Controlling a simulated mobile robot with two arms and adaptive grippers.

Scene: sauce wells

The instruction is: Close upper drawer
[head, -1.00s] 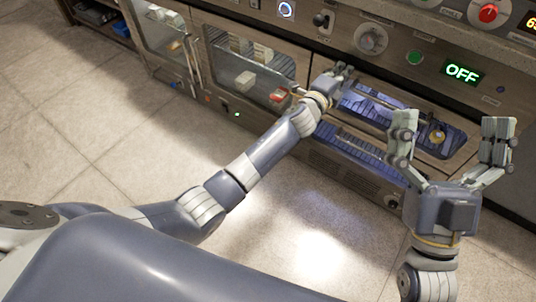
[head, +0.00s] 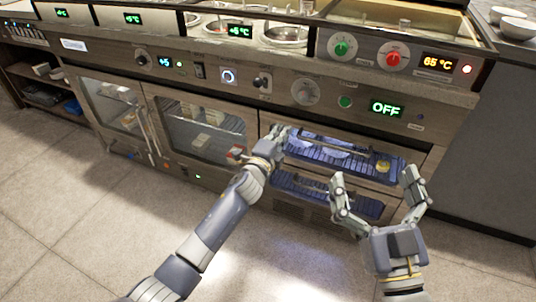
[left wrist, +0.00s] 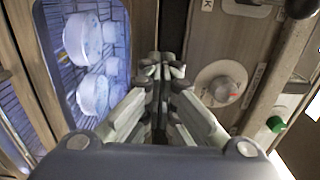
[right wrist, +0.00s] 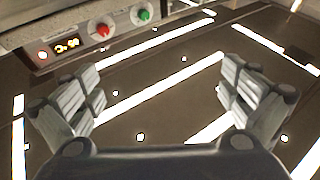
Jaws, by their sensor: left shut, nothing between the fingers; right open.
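The upper drawer (head: 350,157) is a blue-lit opening with a dark rack in the right part of the counter front. Pale round items and a yellow one (head: 383,166) show in it. The left wrist view shows its lit inside, with white round pieces (left wrist: 92,94), at the left. How far the drawer stands out is hard to tell. My left gripper (head: 281,131) is shut and empty at the drawer's upper left corner; its fingers (left wrist: 161,65) point at the counter front. Contact is unclear. My right gripper (head: 375,183) is open and empty, in front of the lower right side.
A lower lit drawer (head: 300,188) sits directly below. Glass-fronted cabinets (head: 203,127) are to the left. Above are a knob (head: 305,92), a green button (head: 345,102) and an OFF display (head: 387,108). The tiled floor in front is clear.

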